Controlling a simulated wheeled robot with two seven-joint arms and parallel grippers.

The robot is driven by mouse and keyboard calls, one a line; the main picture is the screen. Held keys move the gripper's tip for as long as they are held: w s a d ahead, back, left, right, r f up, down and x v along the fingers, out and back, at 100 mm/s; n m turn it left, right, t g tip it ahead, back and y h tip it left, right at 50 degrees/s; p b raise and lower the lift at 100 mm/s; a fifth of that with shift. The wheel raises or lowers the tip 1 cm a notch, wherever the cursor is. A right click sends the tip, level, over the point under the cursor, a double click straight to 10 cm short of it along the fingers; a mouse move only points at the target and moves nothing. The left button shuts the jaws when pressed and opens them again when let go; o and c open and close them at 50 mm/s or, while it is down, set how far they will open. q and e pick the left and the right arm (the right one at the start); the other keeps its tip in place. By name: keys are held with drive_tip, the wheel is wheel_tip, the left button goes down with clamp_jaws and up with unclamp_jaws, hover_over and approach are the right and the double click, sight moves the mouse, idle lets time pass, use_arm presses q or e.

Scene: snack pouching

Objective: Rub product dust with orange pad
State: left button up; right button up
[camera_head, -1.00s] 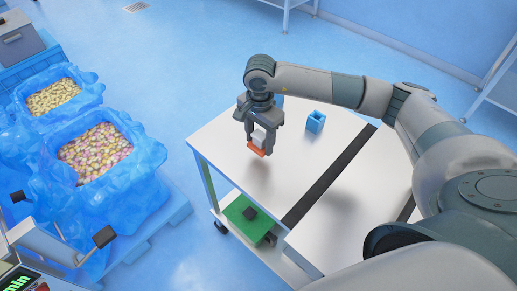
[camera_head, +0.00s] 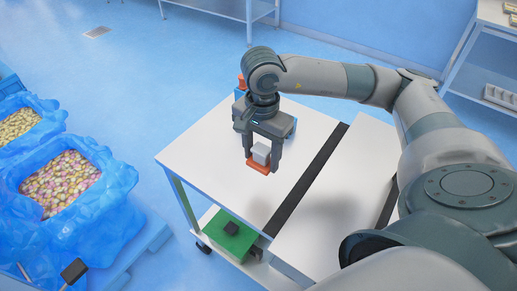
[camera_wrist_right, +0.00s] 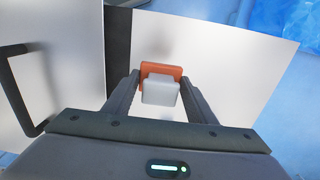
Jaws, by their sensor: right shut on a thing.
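The orange pad (camera_head: 258,168) has a pale grey block-shaped handle (camera_head: 261,153) on top. My right gripper (camera_head: 262,160) is shut on the handle and holds the pad over the white table top (camera_head: 215,150). In the right wrist view the handle (camera_wrist_right: 160,92) sits between the two fingers, with the orange pad (camera_wrist_right: 162,70) beyond it. I cannot tell whether the pad touches the table. No product dust can be made out on the table. My left gripper is not in view.
A black strip (camera_head: 308,178) crosses the table to the right of the pad. Blue-lined crates of sweets (camera_head: 100,160) stand at the left. A green item (camera_head: 228,238) lies on the lower shelf. The table top left of the pad is clear.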

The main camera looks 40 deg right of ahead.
drive_tip(key=o, duration=0.4)
drive_tip(key=shift+c, duration=1)
drive_tip(key=shift+w+a+n, duration=0.1)
drive_tip(key=shift+a+n, duration=0.45)
drive_tip(key=shift+n, duration=0.25)
drive_tip(key=w+a+n, duration=0.1)
drive_tip(key=a+n, duration=0.7)
drive_tip(key=n, duration=0.4)
drive_tip(key=shift+r+n, duration=0.3)
drive_tip(key=shift+r, duration=0.15)
drive_tip(key=shift+w, duration=0.1)
